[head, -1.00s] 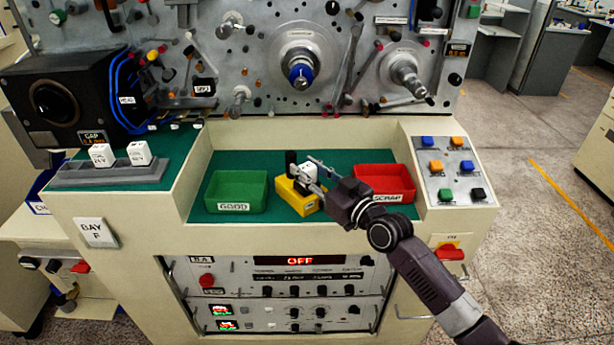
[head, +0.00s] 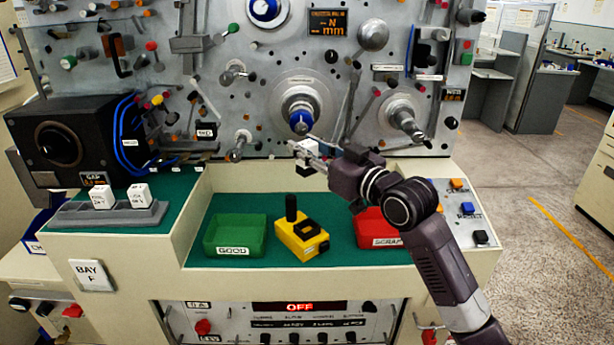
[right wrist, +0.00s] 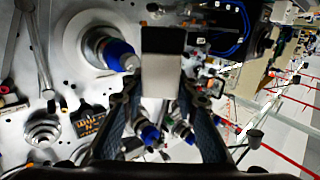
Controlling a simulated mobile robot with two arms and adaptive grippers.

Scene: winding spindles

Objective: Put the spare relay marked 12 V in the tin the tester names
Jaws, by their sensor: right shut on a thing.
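My right gripper (head: 303,150) is shut on a white relay (head: 307,147), held above and behind the yellow box. In the right wrist view the relay (right wrist: 161,75) sits between the fingers, with a dark top part; no marking on it is readable. The yellow box (head: 293,247), with a black upright knob and a dark recess on top, stands on the green mat. A green tin (head: 236,250) marked GOOD is left of it, a red tin (head: 378,240) marked SCRAP right, partly hidden by my arm. My left gripper is not in view.
Two more white relays (head: 102,197) (head: 136,194) stand in a grey rack (head: 107,215) at left. A metal panel (head: 260,80) with spindles and knobs rises behind the held relay. The front unit's display (head: 300,308) reads OFF. A button panel (head: 467,213) is at right.

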